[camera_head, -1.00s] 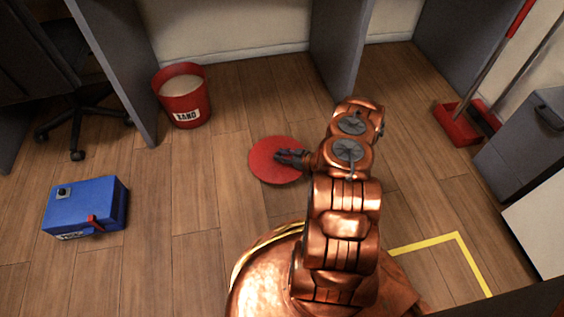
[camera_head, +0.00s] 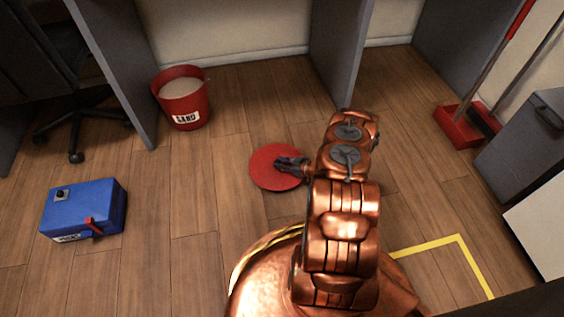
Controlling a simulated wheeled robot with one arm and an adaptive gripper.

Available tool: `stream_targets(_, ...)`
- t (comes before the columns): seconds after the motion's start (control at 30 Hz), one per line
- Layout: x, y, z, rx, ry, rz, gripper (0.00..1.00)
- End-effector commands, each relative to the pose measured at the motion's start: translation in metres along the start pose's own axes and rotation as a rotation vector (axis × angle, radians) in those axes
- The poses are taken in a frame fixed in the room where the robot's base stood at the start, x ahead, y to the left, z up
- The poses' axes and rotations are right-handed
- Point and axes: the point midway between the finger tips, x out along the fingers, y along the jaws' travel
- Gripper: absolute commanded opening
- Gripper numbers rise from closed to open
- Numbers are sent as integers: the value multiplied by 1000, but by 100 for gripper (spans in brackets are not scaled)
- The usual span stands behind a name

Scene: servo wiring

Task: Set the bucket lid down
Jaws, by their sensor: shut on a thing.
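The bucket lid (camera_head: 266,174) is a flat red disc over the wooden floor, near the middle of the view. My gripper (camera_head: 281,162) reaches over it from the right and is shut on it near its centre. The fingers hide the part they hold. I cannot tell whether the lid touches the floor or hangs just above it. The red bucket (camera_head: 184,106) stands upright and open at the upper left, filled with pale sand, with a white label on its front.
A blue box (camera_head: 84,209) with a red lever sits on the floor at the left. An office chair (camera_head: 76,118) and grey partitions (camera_head: 337,50) stand behind. A red dustpan (camera_head: 459,128) and a grey cabinet (camera_head: 525,140) are at the right. Floor left of the lid is clear.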

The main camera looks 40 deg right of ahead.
Motion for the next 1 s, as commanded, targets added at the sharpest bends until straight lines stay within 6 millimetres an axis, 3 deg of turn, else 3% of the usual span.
stream_targets(0.03, 3, -2, 10, -4, -8, 0, 0)
stream_targets(0.1, 4, -2, 11, -4, -9, 1, 0)
stream_targets(0.13, 4, -2, 11, -4, -10, 1, 32)
stream_targets(0.33, 6, -2, 15, -4, -15, 0, 53)
stream_targets(0.87, 8, -1, 20, 1, -29, -1, 54)
stream_targets(0.93, 6, -1, 14, 3, -28, -1, 54)
stream_targets(1.0, -12, 0, 5, 3, -24, 3, 54)
